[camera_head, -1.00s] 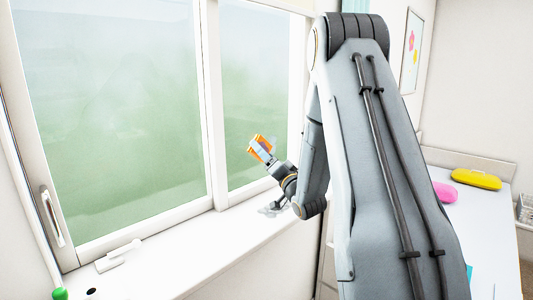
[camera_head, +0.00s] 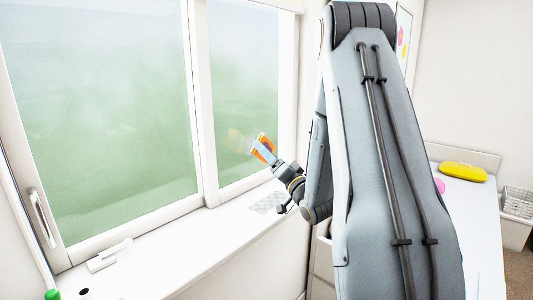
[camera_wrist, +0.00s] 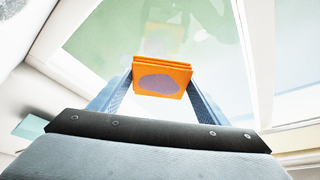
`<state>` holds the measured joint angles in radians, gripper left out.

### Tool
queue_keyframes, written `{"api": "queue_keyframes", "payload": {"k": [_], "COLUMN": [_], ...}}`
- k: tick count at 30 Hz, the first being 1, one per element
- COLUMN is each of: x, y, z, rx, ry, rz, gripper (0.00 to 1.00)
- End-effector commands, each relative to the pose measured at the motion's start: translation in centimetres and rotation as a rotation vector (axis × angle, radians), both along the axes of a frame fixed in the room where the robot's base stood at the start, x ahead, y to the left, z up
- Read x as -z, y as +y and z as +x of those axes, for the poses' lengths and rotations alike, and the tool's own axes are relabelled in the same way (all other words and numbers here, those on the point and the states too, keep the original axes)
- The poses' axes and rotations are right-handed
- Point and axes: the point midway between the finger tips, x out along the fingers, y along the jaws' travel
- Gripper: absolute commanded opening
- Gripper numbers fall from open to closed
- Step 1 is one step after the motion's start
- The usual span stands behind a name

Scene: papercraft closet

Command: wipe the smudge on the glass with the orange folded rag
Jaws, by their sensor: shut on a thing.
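The orange folded rag (camera_head: 262,148) is held in front of the right window pane, above the sill. In the wrist view the rag (camera_wrist: 172,66) shows its layered edge and a dull purple patch on the face toward me. My gripper (camera_wrist: 160,84) is shut on it, one blue-grey finger on each side; it also shows in the head view (camera_head: 265,153). The window glass (camera_head: 240,80) is hazy green and white. A faint orange-brown blur shows on it left of the rag; I cannot tell smudge from reflection. Whether the rag touches the glass is unclear.
The white window post (camera_head: 203,110) stands left of the rag. The sill (camera_head: 190,245) carries a clear bumpy sheet (camera_head: 268,203) below my gripper and a white handled item (camera_head: 108,256). A yellow case (camera_head: 463,172) lies on the white table at right, near a basket (camera_head: 517,203).

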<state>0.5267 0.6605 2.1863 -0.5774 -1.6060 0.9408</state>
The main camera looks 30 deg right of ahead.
Motion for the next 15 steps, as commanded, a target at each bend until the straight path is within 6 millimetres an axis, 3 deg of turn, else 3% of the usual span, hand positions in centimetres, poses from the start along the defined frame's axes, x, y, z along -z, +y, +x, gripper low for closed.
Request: {"api": "queue_keyframes", "payload": {"k": [8, 15], "x": [0.0, -0.1], "y": [-0.2, -0.9], "z": [-0.4, -2.3], "rx": [0.001, 0.002], "ry": [0.001, 0.001], "rz": [0.0, 0.001], "gripper": [0.42, 0.42]}}
